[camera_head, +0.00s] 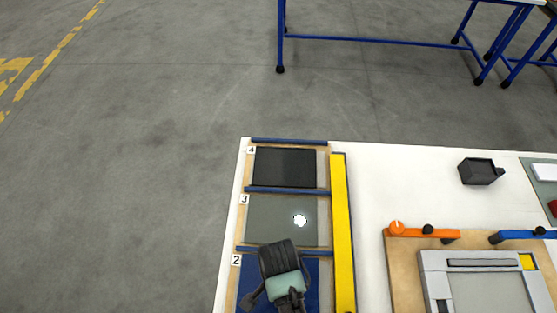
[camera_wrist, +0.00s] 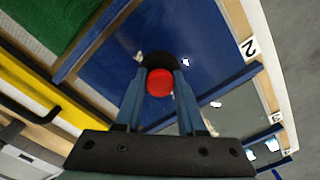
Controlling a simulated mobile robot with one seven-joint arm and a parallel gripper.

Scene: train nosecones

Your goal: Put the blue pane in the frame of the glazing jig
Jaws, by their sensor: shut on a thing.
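The blue pane (camera_head: 312,272) lies in the slot marked 2 of the rack at the table's left edge; it also fills much of the wrist view (camera_wrist: 195,35). My gripper (camera_wrist: 160,82) is shut on a black round holder with a red top (camera_wrist: 159,82), which stands over the blue pane and looks to be touching it. In the head view my gripper (camera_head: 284,280) is above slot 2 and hides part of the pane. The glazing jig (camera_head: 405,270) is at the lower right, with a light grey frame (camera_head: 435,275) on a wooden board.
Slot 3 holds a grey pane (camera_head: 280,220) and slot 4 a black pane (camera_head: 284,167), with blue dividers between. A yellow bar (camera_head: 343,235) runs along the rack's right side. A black box (camera_head: 478,171) stands behind the jig. Orange (camera_head: 430,233) and blue bars edge the jig.

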